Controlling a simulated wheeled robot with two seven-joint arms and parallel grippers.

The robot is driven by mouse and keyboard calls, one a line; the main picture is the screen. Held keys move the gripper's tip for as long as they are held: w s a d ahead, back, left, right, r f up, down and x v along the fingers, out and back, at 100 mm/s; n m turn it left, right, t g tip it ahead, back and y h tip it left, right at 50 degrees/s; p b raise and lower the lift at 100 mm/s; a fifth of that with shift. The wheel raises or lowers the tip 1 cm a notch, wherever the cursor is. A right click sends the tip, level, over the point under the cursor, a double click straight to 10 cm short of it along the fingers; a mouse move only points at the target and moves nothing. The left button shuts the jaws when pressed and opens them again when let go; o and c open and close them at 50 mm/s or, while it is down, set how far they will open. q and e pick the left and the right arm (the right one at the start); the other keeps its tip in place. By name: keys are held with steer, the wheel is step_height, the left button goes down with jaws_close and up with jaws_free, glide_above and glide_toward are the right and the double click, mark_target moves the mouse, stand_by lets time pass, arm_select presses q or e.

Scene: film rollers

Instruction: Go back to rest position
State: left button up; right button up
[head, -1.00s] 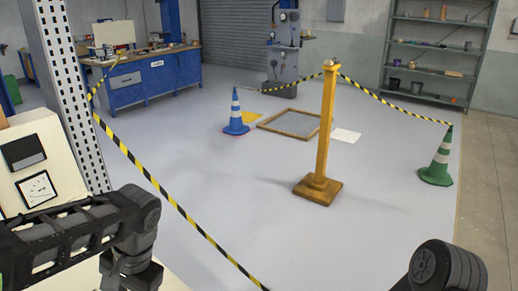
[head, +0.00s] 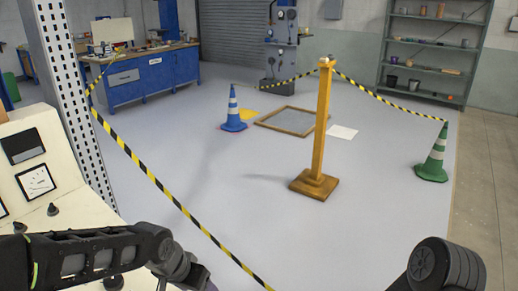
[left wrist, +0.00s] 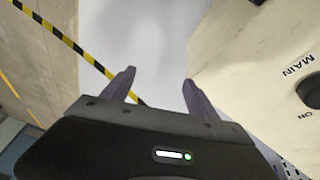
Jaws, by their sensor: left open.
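My left arm comes in from the left at the bottom of the head view, with my left gripper (head: 180,278) low near the bottom edge, partly cut off. In the left wrist view its two fingers (left wrist: 158,88) are apart with nothing between them. The gripper is beside the cream control panel (left wrist: 265,50), which shows a dark knob (left wrist: 312,92) and the words MAIN and ON. My right arm shows only as a dark rounded link at the bottom right of the head view; its gripper is out of frame.
A blue cone (head: 233,110), a green cone (head: 434,155) and a framed floor panel (head: 287,121) stand or lie beyond. A blue workbench (head: 150,75) is at the back left. Grey floor is open between.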

arm_select(q)
steer(key=s+d+f+n+h, duration=0.1)
steer(key=s+d+f+n, duration=0.15)
steer(key=f, duration=0.65)
steer(key=s+d+f+n+h, duration=0.15)
steer(key=d+f, duration=0.25)
steer(key=f, duration=0.4)
steer(key=s+f+n+g, duration=0.1)
steer(key=s+f+g, duration=0.1)
steer(key=s+f, duration=1)
steer(key=s, duration=0.4)
steer(key=shift+d+n+g, duration=0.3)
steer(key=shift+d+g, duration=0.05)
steer(key=shift+g, duration=0.05)
steer(key=shift+y, duration=0.25)
steer(key=shift+c, duration=0.2)
